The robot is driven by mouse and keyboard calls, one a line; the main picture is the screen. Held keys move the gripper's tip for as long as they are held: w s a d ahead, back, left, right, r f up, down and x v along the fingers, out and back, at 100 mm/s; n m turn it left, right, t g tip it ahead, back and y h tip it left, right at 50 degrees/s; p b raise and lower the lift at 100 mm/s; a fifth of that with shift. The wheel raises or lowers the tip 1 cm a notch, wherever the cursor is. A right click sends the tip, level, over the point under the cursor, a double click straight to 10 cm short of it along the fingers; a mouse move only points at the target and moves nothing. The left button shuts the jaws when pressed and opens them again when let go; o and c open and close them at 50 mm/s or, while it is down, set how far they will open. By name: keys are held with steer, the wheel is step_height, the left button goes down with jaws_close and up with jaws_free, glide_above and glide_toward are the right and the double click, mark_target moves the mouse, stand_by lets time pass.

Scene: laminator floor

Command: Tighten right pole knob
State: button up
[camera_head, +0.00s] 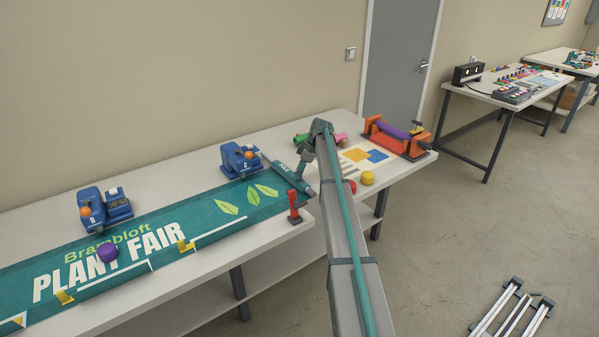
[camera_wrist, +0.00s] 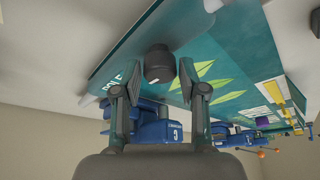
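A dark round knob (camera_wrist: 159,63) shows in the wrist view against the teal banner (camera_wrist: 225,58) and its rolled end. My gripper (camera_wrist: 160,75) is open, with one finger on each side of the knob and visible gaps between. I cannot tell how far the fingertips are from it in depth. In the head view, my gripper (camera_head: 303,165) is over the teal roll (camera_head: 287,174) at the banner's right end. The knob cannot be made out there, as my arm and gripper crowd that spot.
A blue device (camera_head: 240,159) sits just left of the roll, and another (camera_head: 104,208) farther left. A red clamp (camera_head: 294,206) stands at the front edge. To the right are a yellow knob (camera_head: 367,178) and an orange stand (camera_head: 397,137).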

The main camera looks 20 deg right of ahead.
jaws_close()
steer(key=shift+m+b, duration=0.3)
steer(key=shift+b, duration=0.05)
steer(key=shift+s+f+m+h+b, duration=0.15)
steer(key=shift+m+h+b, duration=0.15)
steer(key=shift+m+b, duration=0.25)
steer(key=m+t+h+b, duration=0.1)
steer(key=m+b, duration=0.1)
steer(key=m, duration=0.2)
steer(key=shift+a, duration=0.2)
steer(key=m+h+b, duration=0.1)
steer(key=m, duration=0.2)
steer(key=m+t+h, duration=0.1)
steer(key=m, duration=0.2)
steer(key=shift+m+h+b, duration=0.3)
steer(key=shift+m+b, duration=0.05)
steer(key=shift+b, duration=0.05)
steer(key=m+h, duration=0.1)
steer(key=m, duration=0.1)
steer(key=m+h, duration=0.1)
steer(key=m, duration=0.2)
steer(key=shift+a+m+g+b, duration=0.15)
steer(key=shift+m+g+b, duration=0.15)
steer(key=shift+g+b, duration=0.1)
